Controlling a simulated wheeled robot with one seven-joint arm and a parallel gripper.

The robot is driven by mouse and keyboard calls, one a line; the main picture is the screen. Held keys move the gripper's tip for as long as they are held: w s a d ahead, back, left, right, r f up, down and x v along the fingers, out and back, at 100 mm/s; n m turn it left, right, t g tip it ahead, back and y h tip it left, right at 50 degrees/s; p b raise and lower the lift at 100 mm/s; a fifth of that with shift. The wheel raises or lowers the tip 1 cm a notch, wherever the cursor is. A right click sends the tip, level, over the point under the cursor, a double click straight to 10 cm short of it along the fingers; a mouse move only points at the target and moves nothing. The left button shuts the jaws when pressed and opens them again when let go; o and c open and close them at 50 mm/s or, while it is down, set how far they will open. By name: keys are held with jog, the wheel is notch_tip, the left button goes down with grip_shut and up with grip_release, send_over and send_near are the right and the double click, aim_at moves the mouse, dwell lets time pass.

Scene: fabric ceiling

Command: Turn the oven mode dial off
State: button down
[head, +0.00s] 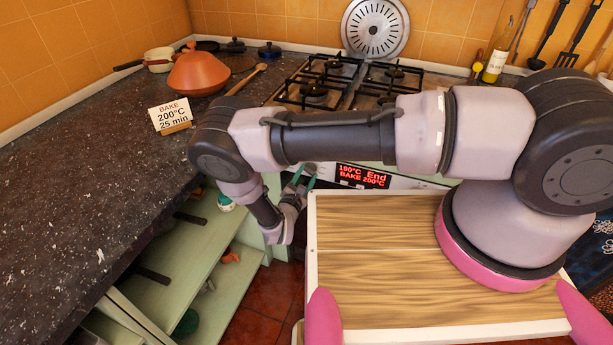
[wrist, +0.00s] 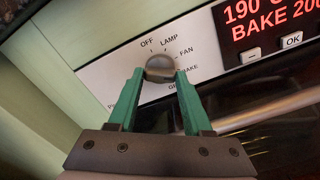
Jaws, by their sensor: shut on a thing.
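The oven mode dial (wrist: 160,66) is a small grey round knob on the white oven panel (wrist: 110,72). Printed labels around it include OFF, LAMP, FAN and BAKE; others are partly hidden by my fingers. My gripper (wrist: 160,76) has its two green fingers on either side of the knob, shut on it. I cannot make out which label the dial points to. In the head view my gripper (head: 303,174) is at the left end of the oven front, where the dial is too small or hidden to see. The red display (head: 363,177) reads 190°C, End, BAKE 200°C.
Buttons, including OK (wrist: 291,40), sit below the display. An oven handle (wrist: 270,108) runs below the panel. A green open cabinet (head: 205,250) stands left of my gripper, under the dark counter (head: 80,200). A card (head: 172,115) reads BAKE 200°C 25 min.

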jog(key=shift+n, duration=0.3)
jog(key=n, duration=1.1)
jog(key=shift+n, duration=0.3)
jog(key=n, duration=1.1)
jog(key=shift+n, duration=0.4)
jog(key=shift+c, duration=1.6)
grip_release()
